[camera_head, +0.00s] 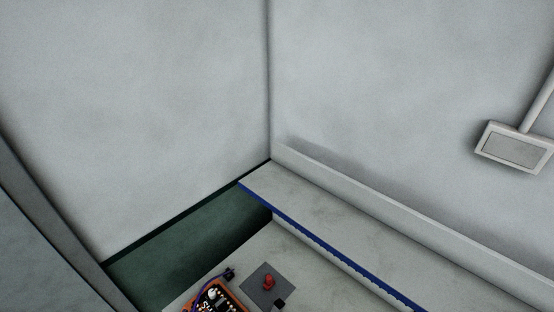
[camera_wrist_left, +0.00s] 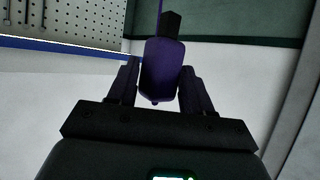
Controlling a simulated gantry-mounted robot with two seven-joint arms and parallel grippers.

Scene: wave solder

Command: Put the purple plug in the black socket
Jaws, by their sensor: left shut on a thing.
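In the left wrist view my left gripper (camera_wrist_left: 159,78) is shut on the purple plug (camera_wrist_left: 160,62), which sits between its two dark fingers. A black block (camera_wrist_left: 172,26) shows just beyond the plug's far end; I cannot tell if it is part of the plug. A thin purple line runs up beside it. In the head view a small black piece (camera_head: 279,304) is at the bottom edge; I cannot tell if it is the black socket. My right gripper is in neither view.
An orange-edged device (camera_head: 216,297) with a purple cable lies at the bottom of the head view. A red knob (camera_head: 268,282) stands on a grey plate (camera_head: 257,272) beside it. A blue-edged shelf (camera_head: 330,215) runs behind. A pegboard (camera_wrist_left: 70,22) shows in the wrist view.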

